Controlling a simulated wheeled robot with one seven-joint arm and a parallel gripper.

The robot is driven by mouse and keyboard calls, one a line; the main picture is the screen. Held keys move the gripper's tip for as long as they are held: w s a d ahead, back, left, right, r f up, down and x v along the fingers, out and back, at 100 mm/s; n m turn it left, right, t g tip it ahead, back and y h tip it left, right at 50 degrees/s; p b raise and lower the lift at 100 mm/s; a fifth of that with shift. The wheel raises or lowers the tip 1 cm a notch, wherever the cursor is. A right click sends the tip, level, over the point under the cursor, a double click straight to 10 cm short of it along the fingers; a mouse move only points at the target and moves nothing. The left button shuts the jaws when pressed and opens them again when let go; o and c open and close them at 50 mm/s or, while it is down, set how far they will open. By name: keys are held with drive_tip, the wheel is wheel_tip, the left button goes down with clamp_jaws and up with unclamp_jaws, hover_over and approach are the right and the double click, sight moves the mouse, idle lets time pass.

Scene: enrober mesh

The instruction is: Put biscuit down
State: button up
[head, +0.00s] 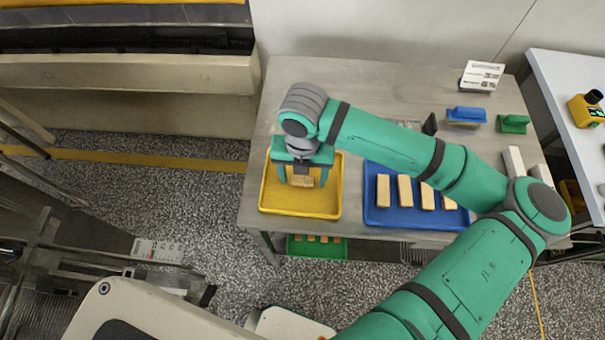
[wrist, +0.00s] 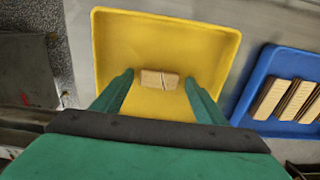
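A tan biscuit (head: 302,181) lies in the yellow tray (head: 268,204), near its middle. In the wrist view the biscuit (wrist: 151,78) shows a dark slanting line across it, like a crack or a split. The yellow tray (wrist: 120,30) is otherwise empty there. My gripper (head: 301,177) is over the yellow tray, pointing down. In the wrist view its fingers (wrist: 158,79) stand wide apart, one on each side of the biscuit, with a gap at both ends. How high the fingertips are above the tray floor is hard to tell.
A blue tray (head: 374,217) with several whole biscuits (head: 405,190) is right of the yellow tray on the metal table (head: 300,85). Blue and green brushes (head: 466,115) and a sign (head: 481,77) stand behind. A green tray (head: 297,250) with biscuits sits below the table.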

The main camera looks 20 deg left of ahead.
sight(303, 179)
wheel_tip(303, 179, up, 12)
drive_tip(key=shift+r, duration=0.2)
idle(0.5)
drive_tip(key=shift+w, duration=0.1)
idle(0.3)
